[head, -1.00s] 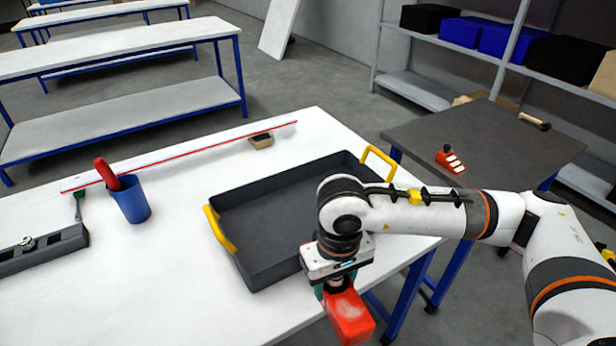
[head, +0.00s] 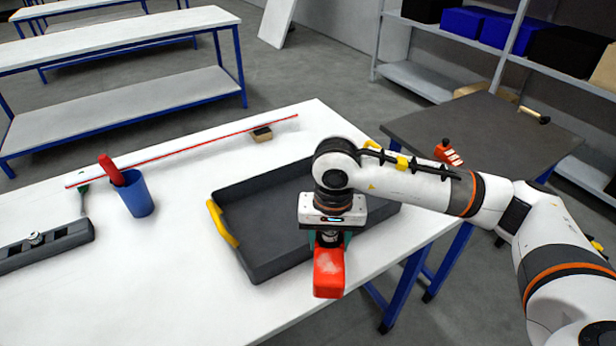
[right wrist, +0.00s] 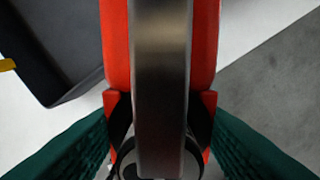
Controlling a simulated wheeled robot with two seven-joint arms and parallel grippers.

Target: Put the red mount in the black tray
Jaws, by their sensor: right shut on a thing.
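The red mount (head: 328,272) is a red block held under my right gripper (head: 329,240), in front of the near right part of the black tray in the head view. My right gripper is shut on the mount. In the right wrist view the mount (right wrist: 117,50) fills the middle, with a grey metal strip along it and the green fingers on both sides. The black tray (head: 245,262) lies on the white table and has a yellow handle at its left end; my arm hides its right part. The tray's corner (right wrist: 60,85) shows at the left of the wrist view. My left gripper is out of view.
On the white table (head: 150,270) stand a blue cup (head: 134,196) with a red-handled thing, a dark slotted block (head: 45,246), a long red-edged strip (head: 190,148) and a small brush-like block (head: 262,134). A dark side table (head: 480,125) holds a red piece (head: 447,153).

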